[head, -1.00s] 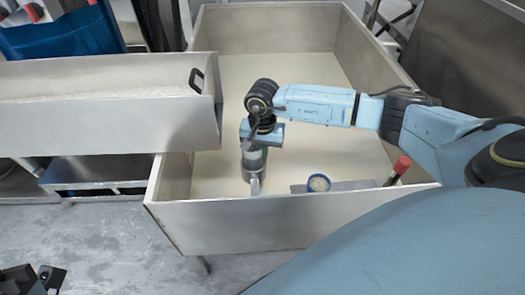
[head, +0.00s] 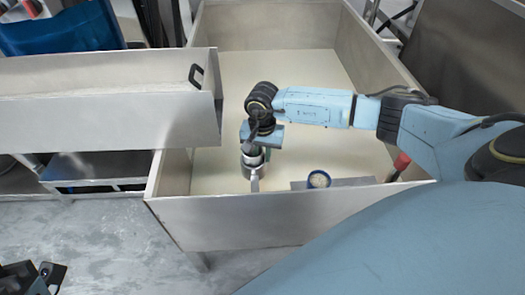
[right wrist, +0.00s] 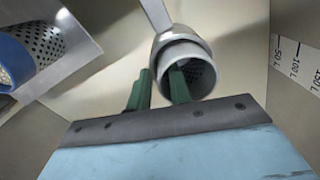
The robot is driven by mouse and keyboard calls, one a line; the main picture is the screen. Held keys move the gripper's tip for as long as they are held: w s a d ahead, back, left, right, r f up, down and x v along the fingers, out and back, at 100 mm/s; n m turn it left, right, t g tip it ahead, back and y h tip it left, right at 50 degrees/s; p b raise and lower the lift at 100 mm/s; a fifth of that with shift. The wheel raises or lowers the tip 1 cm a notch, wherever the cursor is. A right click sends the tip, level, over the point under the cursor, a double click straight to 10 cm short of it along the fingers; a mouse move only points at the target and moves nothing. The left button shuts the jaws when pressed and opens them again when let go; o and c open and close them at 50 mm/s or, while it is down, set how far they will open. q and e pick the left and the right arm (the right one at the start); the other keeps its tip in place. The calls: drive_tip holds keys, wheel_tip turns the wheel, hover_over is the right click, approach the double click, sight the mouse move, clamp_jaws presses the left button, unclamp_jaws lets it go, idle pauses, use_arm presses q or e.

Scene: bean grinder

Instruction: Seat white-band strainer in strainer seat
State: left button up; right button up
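A grey metal cup-shaped strainer (right wrist: 205,58) with a pale rim, a perforated inside and a handle stands in the large bin. It also shows in the head view (head: 252,171). I take it for the white-band strainer. My right gripper (right wrist: 160,75) is over it, its green fingers apart. One finger is inside the cup and the other outside, with the rim between them. No firm grip shows. A grey plate (head: 350,183) with a perforated recess (right wrist: 38,38), likely the strainer seat, is at the bin's near wall. My left gripper (head: 48,274) shows only partly at the lower left.
A blue-rimmed round strainer (head: 319,179) with pale contents sits at the plate. A red-handled tool (head: 402,161) stands to its right. The large bin (head: 300,221) has high metal walls. A long trough (head: 100,109) overhangs its left side. The bin floor behind my right arm is clear.

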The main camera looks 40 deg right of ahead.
drive_tip(key=shift+o, duration=0.3)
wheel_tip(320, 180, up, 13)
drive_tip(key=p, duration=0.6)
drive_tip(key=shift+r, duration=0.15)
